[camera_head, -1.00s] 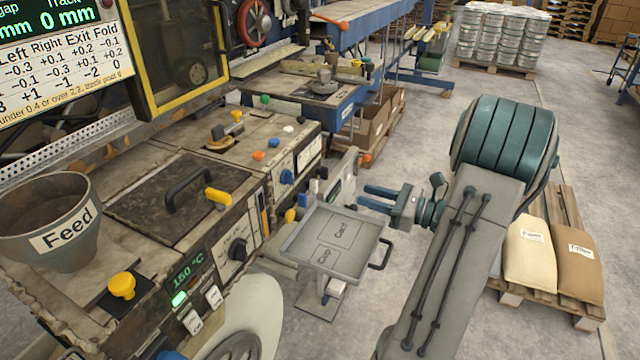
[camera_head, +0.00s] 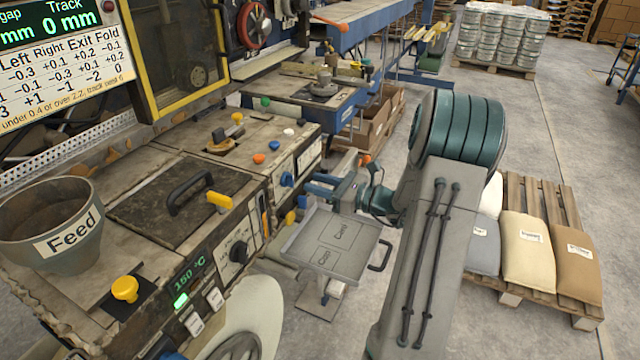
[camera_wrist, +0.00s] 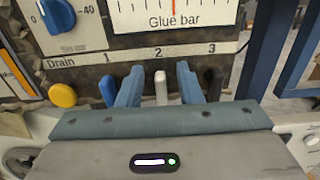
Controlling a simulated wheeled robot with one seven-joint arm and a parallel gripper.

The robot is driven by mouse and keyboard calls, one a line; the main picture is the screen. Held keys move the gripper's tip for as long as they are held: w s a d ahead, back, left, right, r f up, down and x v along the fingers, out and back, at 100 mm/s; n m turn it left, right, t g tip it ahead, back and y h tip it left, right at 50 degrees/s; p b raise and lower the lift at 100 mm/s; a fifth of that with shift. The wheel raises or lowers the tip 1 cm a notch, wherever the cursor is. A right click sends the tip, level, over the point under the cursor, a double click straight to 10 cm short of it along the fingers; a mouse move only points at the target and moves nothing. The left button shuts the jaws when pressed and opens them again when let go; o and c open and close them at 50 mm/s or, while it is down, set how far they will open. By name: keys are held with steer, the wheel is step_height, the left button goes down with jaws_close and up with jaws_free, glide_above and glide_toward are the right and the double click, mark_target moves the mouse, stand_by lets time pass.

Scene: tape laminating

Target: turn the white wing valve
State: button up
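The white wing valve (camera_wrist: 160,88) is a small upright white handle below the number 2 in the Drain row, in the wrist view. My gripper (camera_wrist: 159,80) is open, with one blue finger on each side of the valve and a visible gap on both sides. Whether the fingertips reach as deep as the valve is hard to tell. In the head view my gripper (camera_head: 310,185) is at the machine's front face, and I cannot make out the valve there.
A yellow knob (camera_wrist: 62,95) and a blue dial (camera_wrist: 55,15) are left of the valves. The Glue bar gauge (camera_wrist: 180,14) is above. A grey tray (camera_head: 358,262) marked Card and Cup is just below my gripper. A blue post (camera_wrist: 262,50) stands at the right.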

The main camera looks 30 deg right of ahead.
jaws_close()
steer(key=shift+r+m+p, duration=0.15)
steer(key=shift+m+p, duration=0.15)
steer(key=shift+p, duration=0.25)
steer(key=m+p, duration=0.1)
steer(key=p, duration=0.1)
steer(key=shift+w+d+r+m+p, duration=0.1)
steer(key=shift+d+m+p, duration=0.05)
steer(key=shift+m+p, duration=0.25)
steer(key=m+p, duration=0.4)
steer(key=p, duration=0.1)
steer(key=shift+w+d+m, duration=0.2)
steer(key=shift+d+m, duration=0.05)
steer(key=shift+m, duration=0.05)
steer(key=m+p, duration=0.3)
steer(key=f+m+p, duration=0.1)
steer(key=m+p, duration=0.1)
steer(key=shift+w+d, duration=0.15)
steer(key=shift+d, duration=0.1)
steer(key=shift+w+f+m+p, duration=0.1)
steer(key=shift+f+m+p, duration=0.1)
steer(key=shift+m+p, duration=0.6)
steer(key=shift+s+f+m+p, duration=0.15)
steer(key=shift+m+p, duration=0.25)
steer(key=shift+m, duration=0.8)
steer(key=shift+w+f+m+p, duration=0.2)
steer(key=shift+m+p, duration=0.4)
steer(key=shift+m, duration=0.4)
steer(key=shift+f, duration=0.1)
